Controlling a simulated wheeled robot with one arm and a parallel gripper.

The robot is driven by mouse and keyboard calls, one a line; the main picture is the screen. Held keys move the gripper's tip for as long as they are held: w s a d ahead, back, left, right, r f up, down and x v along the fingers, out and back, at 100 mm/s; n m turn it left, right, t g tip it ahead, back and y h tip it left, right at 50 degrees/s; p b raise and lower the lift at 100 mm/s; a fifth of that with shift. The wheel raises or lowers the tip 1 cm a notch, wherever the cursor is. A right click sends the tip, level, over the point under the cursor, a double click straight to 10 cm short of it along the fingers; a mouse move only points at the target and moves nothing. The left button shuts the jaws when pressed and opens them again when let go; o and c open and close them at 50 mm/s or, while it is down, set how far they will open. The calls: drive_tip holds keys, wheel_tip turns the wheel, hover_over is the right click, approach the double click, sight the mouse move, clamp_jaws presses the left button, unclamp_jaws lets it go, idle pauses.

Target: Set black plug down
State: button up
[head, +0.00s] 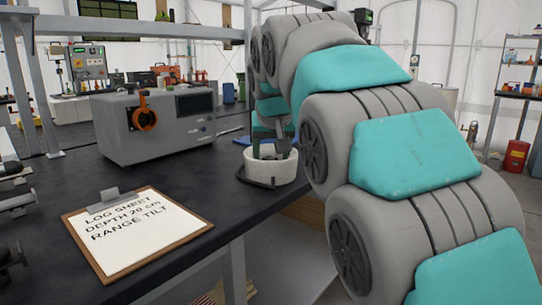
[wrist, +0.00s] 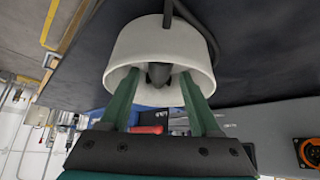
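A white round cup (head: 273,168) stands on the black bench top near its right edge. The wrist view looks into the same cup (wrist: 121,52). The black plug (wrist: 158,73) is inside the cup, and a black cable (wrist: 205,30) runs over the rim. In the head view the cable (head: 258,183) lies around the cup's base. My gripper (wrist: 159,78) has its two green fingers reaching into the cup, one on each side of the plug. A gap shows between each finger and the plug, so it is open. The plug's lower end is hidden.
A grey instrument box (head: 155,125) with an orange connector stands behind and left of the cup. A clipboard (head: 138,230) with a log sheet lies at the front of the bench. A blue item (head: 243,141) lies behind the cup. Bare bench lies left of the cup.

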drive_tip(key=shift+o, duration=0.3)
idle(0.4)
wheel_tip(320, 180, up, 5)
drive_tip(key=shift+f+p, duration=0.1)
drive_tip(key=shift+p, duration=1.05)
drive_tip(key=shift+r, duration=1.15)
